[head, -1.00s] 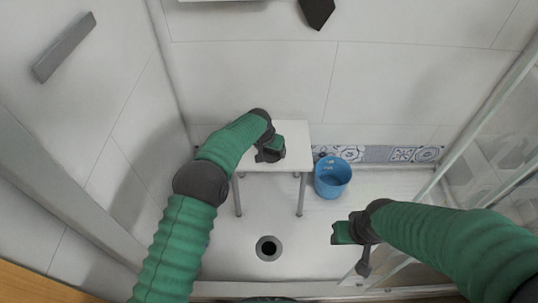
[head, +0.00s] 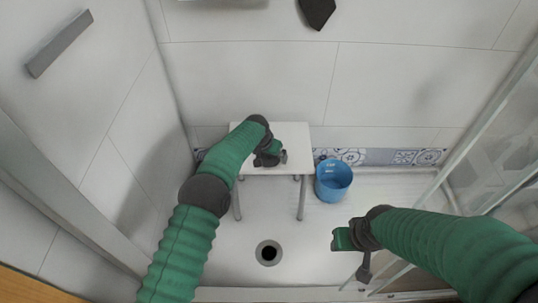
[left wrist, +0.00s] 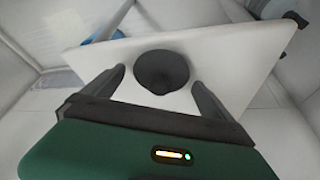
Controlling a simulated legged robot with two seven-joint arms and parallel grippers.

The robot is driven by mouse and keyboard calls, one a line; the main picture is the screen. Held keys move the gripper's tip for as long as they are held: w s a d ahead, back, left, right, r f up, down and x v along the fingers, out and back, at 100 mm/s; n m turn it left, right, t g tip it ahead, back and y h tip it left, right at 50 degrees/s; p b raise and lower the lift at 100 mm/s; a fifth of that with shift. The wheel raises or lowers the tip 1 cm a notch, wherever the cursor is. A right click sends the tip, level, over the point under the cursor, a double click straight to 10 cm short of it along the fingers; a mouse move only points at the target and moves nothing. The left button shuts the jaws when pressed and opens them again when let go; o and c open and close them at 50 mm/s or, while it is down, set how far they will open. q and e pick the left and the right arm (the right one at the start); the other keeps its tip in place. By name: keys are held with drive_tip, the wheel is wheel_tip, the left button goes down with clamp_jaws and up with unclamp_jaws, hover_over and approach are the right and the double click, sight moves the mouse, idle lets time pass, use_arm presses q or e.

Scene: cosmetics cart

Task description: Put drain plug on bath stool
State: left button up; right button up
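The white bath stool (head: 298,140) stands against the back wall. In the left wrist view its white seat (left wrist: 235,62) lies under my left gripper (left wrist: 160,88). The dark round drain plug (left wrist: 162,72) is on the seat, between the two spread fingers, with a gap on each side. In the head view my left gripper (head: 275,160) is over the stool's seat and the plug cannot be made out clearly there. My right gripper (head: 352,247) is away to the right, above the shower floor; its fingers do not show clearly.
A blue bucket (head: 333,180) stands on the floor just right of the stool. A round drain (head: 268,252) with a dark hole is in the floor in front of the stool. Glass panels (head: 490,140) stand at the right. The floor between stool and drain is clear.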

use_arm(q)
drive_tip(key=p+v, duration=0.4)
drive_tip(key=v, duration=0.8)
drive_tip(key=s+a+r+n, duration=0.1)
drive_tip(key=s+a+r, duration=0.2)
drive_tip(key=s+a, duration=0.4)
drive_tip(key=s+a+n, duration=0.1)
drive_tip(key=s+a, duration=0.2)
drive_tip(key=s, duration=0.6)
drive_tip(key=s+a+n+g+y, duration=0.1)
drive_tip(key=s+a, duration=0.3)
drive_tip(key=s, duration=0.5)
drive_tip(key=s+a+n, duration=0.1)
drive_tip(key=s+a, duration=0.3)
drive_tip(key=s, duration=0.5)
drive_tip(key=shift+n+y, duration=0.3)
drive_tip(key=shift+y, duration=0.1)
drive_tip(key=shift+w+f, duration=0.1)
drive_tip(key=shift+d, duration=0.15)
